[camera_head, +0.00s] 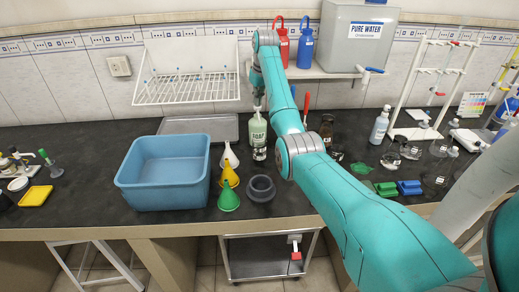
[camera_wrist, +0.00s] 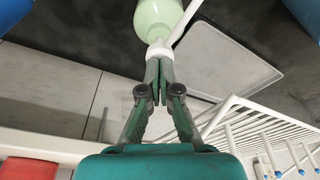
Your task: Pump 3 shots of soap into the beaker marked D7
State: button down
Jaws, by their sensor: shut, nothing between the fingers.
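The soap bottle (camera_head: 257,130), pale green with a "SOAP" label, stands upright on the dark bench right of the blue tub. In the wrist view the green bottle (camera_wrist: 158,14) and its white pump top (camera_wrist: 158,49) show just beyond my fingertips. My gripper (camera_head: 258,103) is shut and empty, pointing down right over the pump top. In the wrist view my gripper's fingertips (camera_wrist: 160,62) meet at the pump top; I cannot tell whether they touch it. A small clear glass vessel (camera_head: 260,154) stands at the bottle's front; no D7 mark is readable.
The blue tub (camera_head: 164,174) stands left, with a grey tray (camera_head: 198,127) behind it. White, yellow and green funnels (camera_head: 228,197) and a dark ring (camera_head: 261,189) are near the bottle. A wall drying rack (camera_head: 187,87) hangs behind. Glassware (camera_head: 391,159) stands right of my arm.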

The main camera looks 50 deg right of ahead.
jog(key=shift+x, duration=0.95)
jog(key=shift+s+a, duration=0.1)
jog(key=shift+s, duration=0.15)
jog(key=shift+w+v, duration=0.15)
jog(key=shift+v, duration=0.65)
jog(key=shift+w+v, duration=0.15)
jog(key=shift+v, duration=0.65)
jog(key=shift+f, duration=0.2)
jog(key=shift+s+x, duration=0.15)
jog(key=shift+x, duration=0.55)
jog(key=shift+s+x, duration=0.1)
jog(key=shift+x, duration=0.55)
jog(key=shift+w+v, duration=0.15)
jog(key=shift+v, duration=0.65)
jog(key=shift+w+v, duration=0.15)
jog(key=shift+v, duration=0.6)
